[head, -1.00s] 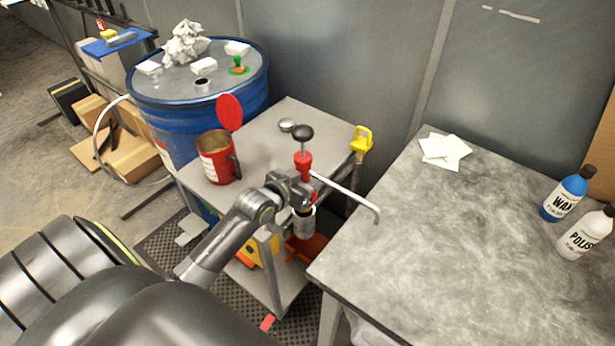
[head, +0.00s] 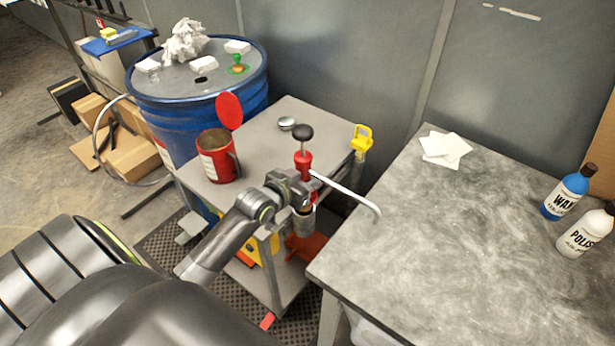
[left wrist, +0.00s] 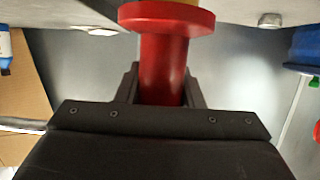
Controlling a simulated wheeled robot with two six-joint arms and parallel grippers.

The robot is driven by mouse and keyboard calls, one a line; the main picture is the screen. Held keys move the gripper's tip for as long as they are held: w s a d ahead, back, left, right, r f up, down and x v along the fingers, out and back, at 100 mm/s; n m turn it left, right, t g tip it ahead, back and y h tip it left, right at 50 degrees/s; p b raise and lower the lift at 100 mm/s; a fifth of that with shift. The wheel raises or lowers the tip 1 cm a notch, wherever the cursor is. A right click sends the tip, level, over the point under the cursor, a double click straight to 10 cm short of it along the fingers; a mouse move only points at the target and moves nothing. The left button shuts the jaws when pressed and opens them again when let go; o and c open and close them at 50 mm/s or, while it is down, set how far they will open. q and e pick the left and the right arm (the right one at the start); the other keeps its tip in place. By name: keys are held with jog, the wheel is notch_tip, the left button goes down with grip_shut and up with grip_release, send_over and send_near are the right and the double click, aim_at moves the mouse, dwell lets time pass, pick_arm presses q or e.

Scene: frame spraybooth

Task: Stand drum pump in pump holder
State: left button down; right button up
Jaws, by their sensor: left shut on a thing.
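The drum pump (head: 303,162) has a red body, a black knob on top and a long bent silver spout pointing right. It stands upright at the cart's right side. My left gripper (head: 296,189) is shut around its red body. In the left wrist view the red body (left wrist: 163,70) sits between the dark jaws, with a wide red collar beyond them. The pump holder looks to be the grey metal cup (head: 303,222) directly below the gripper. The pump's lower end is mostly hidden, so I cannot tell how deep it sits in the cup. My right gripper is not in view.
The grey cart (head: 262,135) carries a red can (head: 217,158) with its lid raised and a small round metal cap (head: 287,124). A yellow clip (head: 361,139) is at its corner. A blue drum (head: 205,100) stands behind left; a grey table (head: 450,240), mostly clear, is on the right.

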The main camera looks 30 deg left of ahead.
pick_arm(q)
jog(key=shift+f+b, duration=1.95)
jog(key=shift+f, duration=0.4)
dwell(1.0)
jog(key=c, duration=0.9)
grip_release()
jog(key=shift+d, duration=0.1)
jog(key=shift+s+f, duration=0.15)
jog(key=shift+f, duration=0.3)
jog(key=v, duration=1.7)
jog(key=shift+s+r, duration=0.15)
jog(key=shift+r, duration=0.25)
